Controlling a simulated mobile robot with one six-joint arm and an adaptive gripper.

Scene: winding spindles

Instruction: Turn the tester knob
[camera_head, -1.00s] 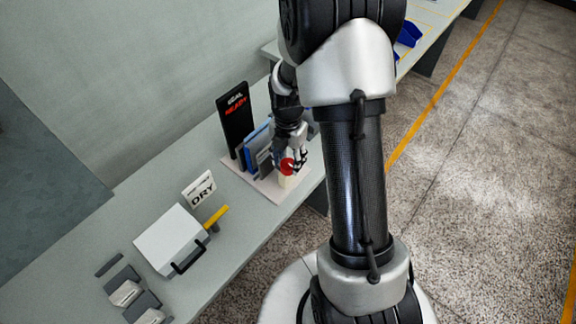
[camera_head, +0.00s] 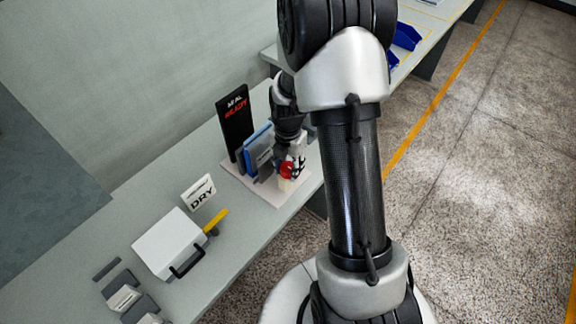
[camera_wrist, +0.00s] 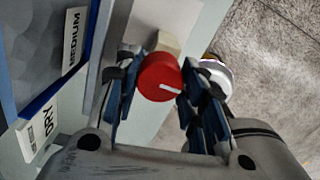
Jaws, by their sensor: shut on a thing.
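The red round knob (camera_wrist: 160,77) with a white pointer line sits between the blue-grey finger pads of my gripper (camera_wrist: 158,92) in the wrist view. The fingers are closed on its sides. The pointer line runs from the middle of the knob toward the right. In the head view the knob (camera_head: 286,171) shows at the front of the tester's pale base (camera_head: 264,193), with my gripper (camera_head: 293,166) over it.
Blue and grey upright plates (camera_head: 258,146) stand close beside my wrist; a "MEDIUM" label (camera_wrist: 75,40) shows there. A white box (camera_head: 168,243) with a black handle, a yellow lever (camera_head: 216,221) and a "DRY" sign (camera_head: 199,192) are nearer on the bench.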

